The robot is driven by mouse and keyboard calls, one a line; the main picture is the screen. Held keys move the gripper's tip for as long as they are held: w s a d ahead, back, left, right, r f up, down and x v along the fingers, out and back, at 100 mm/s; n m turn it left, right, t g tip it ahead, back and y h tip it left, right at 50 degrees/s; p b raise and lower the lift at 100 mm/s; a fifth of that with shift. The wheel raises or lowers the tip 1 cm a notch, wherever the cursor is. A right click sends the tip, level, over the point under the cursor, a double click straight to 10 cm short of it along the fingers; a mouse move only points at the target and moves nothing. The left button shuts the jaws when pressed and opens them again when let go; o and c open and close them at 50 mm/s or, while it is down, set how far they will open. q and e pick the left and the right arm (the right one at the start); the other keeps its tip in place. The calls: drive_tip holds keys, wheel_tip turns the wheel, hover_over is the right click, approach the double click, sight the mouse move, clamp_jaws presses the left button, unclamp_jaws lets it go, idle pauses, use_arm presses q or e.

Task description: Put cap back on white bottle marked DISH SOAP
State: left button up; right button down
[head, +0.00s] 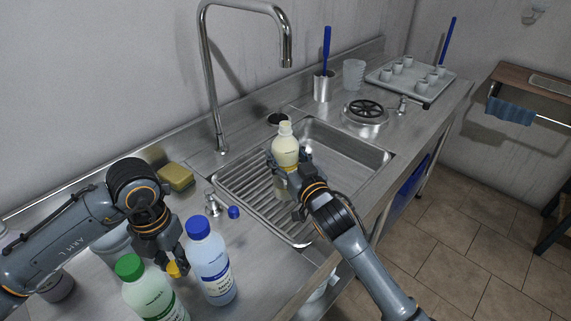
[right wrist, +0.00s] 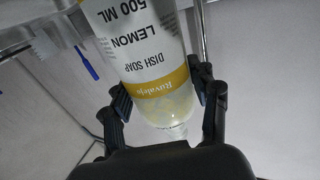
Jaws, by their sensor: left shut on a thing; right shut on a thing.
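The white DISH SOAP bottle (head: 285,151) is held over the sink by my right gripper (head: 284,172), near upright, with its pale bare neck at the top. In the right wrist view the bottle (right wrist: 150,60) appears upside down, its label reading DISH SOAP LEMON 500 ML, with the right gripper's fingers (right wrist: 165,100) on both sides. A small yellow cap (head: 174,269) is between the fingertips of my left gripper (head: 172,260), which is shut on it. The left gripper is low over the counter, behind the green-capped and blue-capped bottles.
A blue-capped bottle (head: 211,265) and a green-capped bottle (head: 150,292) stand close to my left gripper. A tray of cups (head: 425,90) is further back.

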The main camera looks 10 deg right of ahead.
sight(291, 150)
drive_tip(key=shift+r, duration=0.15)
use_arm(q)
drive_tip(key=shift+f, duration=0.1)
use_arm(e)
drive_tip(key=shift+r, duration=0.5)
use_arm(q)
drive_tip(key=shift+f, duration=0.1)
use_arm(e)
wheel_tip(291, 150, up, 2)
drive_tip(key=shift+r, duration=0.15)
use_arm(q)
drive_tip(key=shift+f+b, duration=0.1)
drive_tip(key=shift+b, duration=0.2)
use_arm(e)
drive_tip(key=s+a+r, duration=0.3)
drive_tip(key=s+r, duration=0.6)
drive_tip(key=s, duration=0.4)
drive_tip(key=shift+s+r, duration=0.3)
drive_tip(key=shift+s, duration=0.05)
